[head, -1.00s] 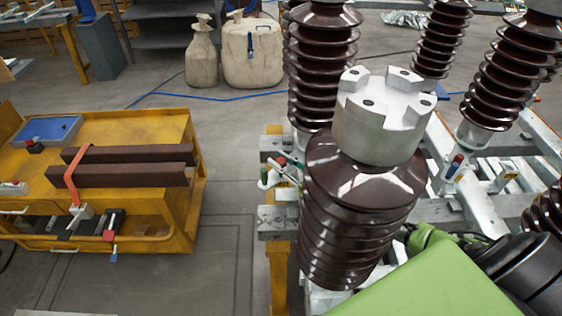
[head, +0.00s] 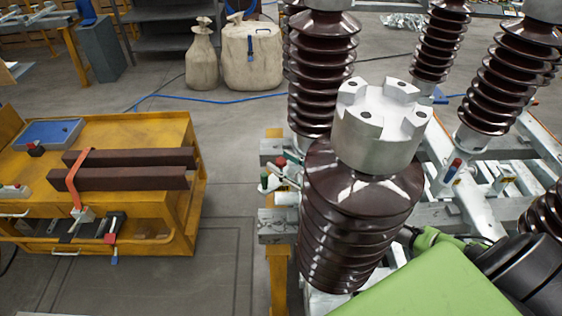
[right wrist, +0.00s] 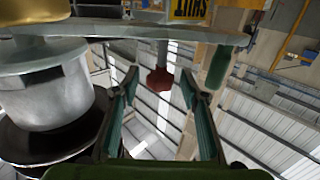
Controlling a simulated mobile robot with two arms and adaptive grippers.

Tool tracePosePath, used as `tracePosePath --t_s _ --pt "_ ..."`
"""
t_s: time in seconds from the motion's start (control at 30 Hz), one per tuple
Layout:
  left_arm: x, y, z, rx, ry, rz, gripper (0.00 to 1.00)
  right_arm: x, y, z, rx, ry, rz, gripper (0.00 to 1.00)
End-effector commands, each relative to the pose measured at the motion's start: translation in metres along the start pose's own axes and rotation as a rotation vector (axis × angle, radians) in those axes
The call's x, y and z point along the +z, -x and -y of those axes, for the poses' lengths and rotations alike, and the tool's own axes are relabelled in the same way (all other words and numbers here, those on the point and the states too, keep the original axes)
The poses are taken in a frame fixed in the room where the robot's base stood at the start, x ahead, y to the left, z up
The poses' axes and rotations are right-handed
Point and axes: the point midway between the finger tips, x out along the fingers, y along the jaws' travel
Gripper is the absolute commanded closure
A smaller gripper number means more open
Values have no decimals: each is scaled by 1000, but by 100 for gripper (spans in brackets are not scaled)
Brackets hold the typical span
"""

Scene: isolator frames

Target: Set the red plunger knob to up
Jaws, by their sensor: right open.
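The red plunger knob (head: 281,161) is small in the head view, beside the left edge of the front brown insulator. My left gripper is not in view.
A green knob (head: 264,181) stands close to the red one; a green knob (right wrist: 218,68) also shows in the right wrist view. The brown insulator (head: 345,240) with its metal cap (head: 380,135) stands close by. A yellow cart (head: 150,130) is at left, with clear floor between.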

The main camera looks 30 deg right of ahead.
Motion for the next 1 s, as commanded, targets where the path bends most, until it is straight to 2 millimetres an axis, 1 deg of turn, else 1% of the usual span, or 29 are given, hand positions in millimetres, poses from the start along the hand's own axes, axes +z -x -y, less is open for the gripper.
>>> tracePosePath --t_s 0.03,0.2,0.3,0.4,0.57,1.0 --pt "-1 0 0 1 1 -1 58 1 8 0 -1 0 3 60" --pt "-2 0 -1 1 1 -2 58 1 35 0 -1 0 4 60" --pt "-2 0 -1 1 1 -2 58 1 48 0 -1 1 3 60" --pt "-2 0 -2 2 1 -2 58 1 58 0 -1 0 2 60" --pt "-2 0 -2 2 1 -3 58 -1 64 0 0 0 -1 60" --pt "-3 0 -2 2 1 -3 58 -1 64 0 -1 1 -1 60"
